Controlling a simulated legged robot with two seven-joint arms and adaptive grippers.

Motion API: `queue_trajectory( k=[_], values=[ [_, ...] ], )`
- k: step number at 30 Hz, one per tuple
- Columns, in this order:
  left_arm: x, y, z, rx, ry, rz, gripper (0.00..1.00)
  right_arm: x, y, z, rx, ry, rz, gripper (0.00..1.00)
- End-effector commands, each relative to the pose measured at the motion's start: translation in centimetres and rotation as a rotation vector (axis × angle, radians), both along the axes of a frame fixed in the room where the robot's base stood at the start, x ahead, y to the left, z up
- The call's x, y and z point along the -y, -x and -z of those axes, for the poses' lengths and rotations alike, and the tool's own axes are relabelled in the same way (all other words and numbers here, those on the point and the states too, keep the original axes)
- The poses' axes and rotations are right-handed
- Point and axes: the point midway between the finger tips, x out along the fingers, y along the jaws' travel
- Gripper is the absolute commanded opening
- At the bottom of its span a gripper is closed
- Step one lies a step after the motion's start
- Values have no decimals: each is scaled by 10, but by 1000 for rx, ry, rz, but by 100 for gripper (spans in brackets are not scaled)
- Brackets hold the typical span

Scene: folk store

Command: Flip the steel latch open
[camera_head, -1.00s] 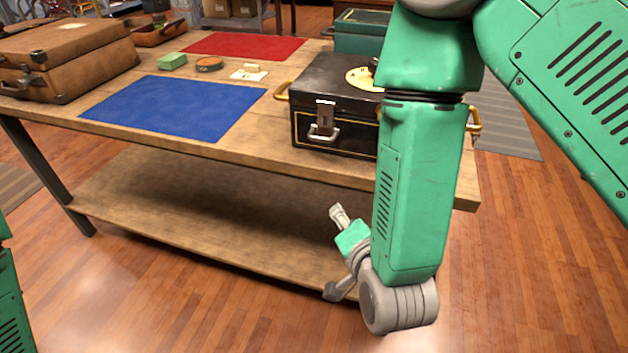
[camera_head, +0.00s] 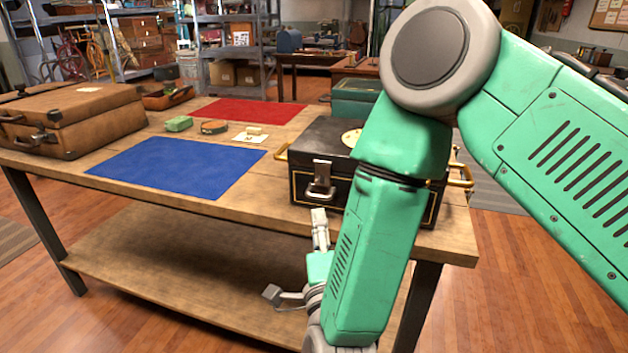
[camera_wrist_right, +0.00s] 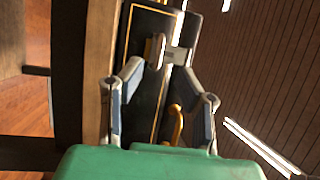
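The steel latch (camera_head: 321,180) is on the front face of the black box (camera_head: 385,195), near its left end, with its loop hanging down. The latch also shows in the right wrist view (camera_wrist_right: 176,54), ahead of the fingertips. My right gripper (camera_head: 295,253) is in front of the table edge, below the latch and apart from it. In the right wrist view the right gripper (camera_wrist_right: 162,72) has its two fingers spread with nothing held between them. My right forearm hides the right part of the box front. My left gripper is out of view.
The box has brass side handles (camera_head: 281,152). The wooden table (camera_head: 256,204) also bears a blue mat (camera_head: 178,166), a red mat (camera_head: 250,111), a brown suitcase (camera_head: 92,120) and small items. A lower shelf (camera_head: 190,267) is under the tabletop. A green case (camera_head: 354,98) stands behind the box.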

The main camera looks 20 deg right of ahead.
Motion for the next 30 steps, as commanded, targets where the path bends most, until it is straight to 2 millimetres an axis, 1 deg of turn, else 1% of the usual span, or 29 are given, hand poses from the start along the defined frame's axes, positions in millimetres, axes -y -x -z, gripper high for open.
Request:
queue_trajectory(
  k=[1,6,9,12,17,24,25,26,27,28,30],
  values=[
    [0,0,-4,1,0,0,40,3,-12,-5,5,-2,3,30],
    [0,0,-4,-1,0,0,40,9,-46,-7,3,1,2,30],
    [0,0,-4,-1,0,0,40,12,-60,-9,2,1,1,30],
    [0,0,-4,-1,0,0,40,14,-71,-11,2,1,0,30],
    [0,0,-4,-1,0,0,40,15,-79,-12,0,0,-1,30],
    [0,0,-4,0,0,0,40,16,-79,-12,-1,1,-1,30],
    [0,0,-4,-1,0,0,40,16,-79,-12,-1,1,-1,26],
    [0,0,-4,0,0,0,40,16,-79,-12,-1,1,-1,16],
    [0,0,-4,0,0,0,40,16,-79,-12,-1,1,-1,2],
    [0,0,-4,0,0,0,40,16,-79,-12,-1,1,-1,0],
    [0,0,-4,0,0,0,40,16,-79,-12,-1,1,-1,0]
  ],
)
